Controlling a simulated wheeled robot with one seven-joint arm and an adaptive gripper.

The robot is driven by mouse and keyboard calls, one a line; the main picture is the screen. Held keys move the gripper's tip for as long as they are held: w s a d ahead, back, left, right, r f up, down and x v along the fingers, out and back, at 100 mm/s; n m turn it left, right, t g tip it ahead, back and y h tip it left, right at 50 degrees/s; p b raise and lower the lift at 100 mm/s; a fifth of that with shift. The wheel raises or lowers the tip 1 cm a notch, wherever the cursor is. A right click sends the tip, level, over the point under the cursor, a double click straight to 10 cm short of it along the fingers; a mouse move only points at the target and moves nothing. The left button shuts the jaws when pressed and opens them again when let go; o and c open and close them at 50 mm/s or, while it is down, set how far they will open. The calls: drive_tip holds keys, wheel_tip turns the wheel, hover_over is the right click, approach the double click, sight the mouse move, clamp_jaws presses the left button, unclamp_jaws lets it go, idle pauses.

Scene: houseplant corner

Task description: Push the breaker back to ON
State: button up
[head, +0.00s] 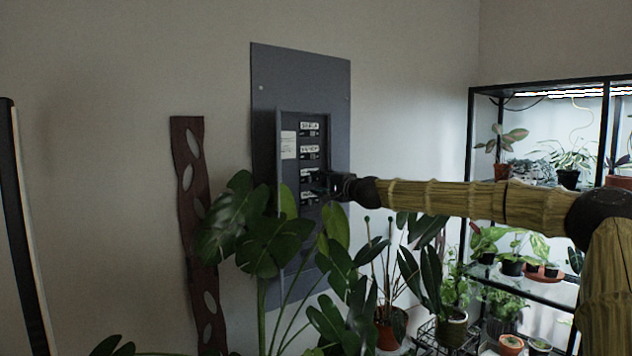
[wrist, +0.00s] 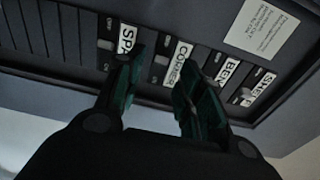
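The grey breaker panel (head: 291,72) is mounted on the wall, with a column of labelled breakers in its recessed face. In the wrist view, the breaker labels read SPA..., CORNER (wrist: 180,63), BEN... and SHELF (wrist: 264,86), some partly covered. My gripper (wrist: 157,68) has its two dark green fingers apart, with the row of breakers beyond them. The CORNER breaker's switch (wrist: 161,60) shows in the gap between the fingertips. In the head view, my gripper (head: 325,184) is at the lower breakers and hides part of them. I cannot tell whether a finger touches a switch, or which breaker is off.
A large leafy plant (head: 265,240) stands in front of the panel's lower part, close below my gripper. A brown perforated strip (head: 186,150) is on the wall at left. A lit glass plant shelf (head: 540,190) stands at right behind my arm.

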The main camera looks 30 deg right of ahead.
sight(311, 180)
drive_tip(key=shift+w+a, duration=0.15)
drive_tip(key=shift+w, duration=0.5)
drive_tip(key=shift+w+a, duration=0.15)
drive_tip(key=shift+w, duration=0.5)
drive_tip(key=shift+w+d+p, duration=0.2)
drive_tip(key=shift+w+p, duration=0.1)
drive_tip(key=shift+w, duration=0.2)
drive_tip(key=shift+a, duration=0.15)
clamp_jaws()
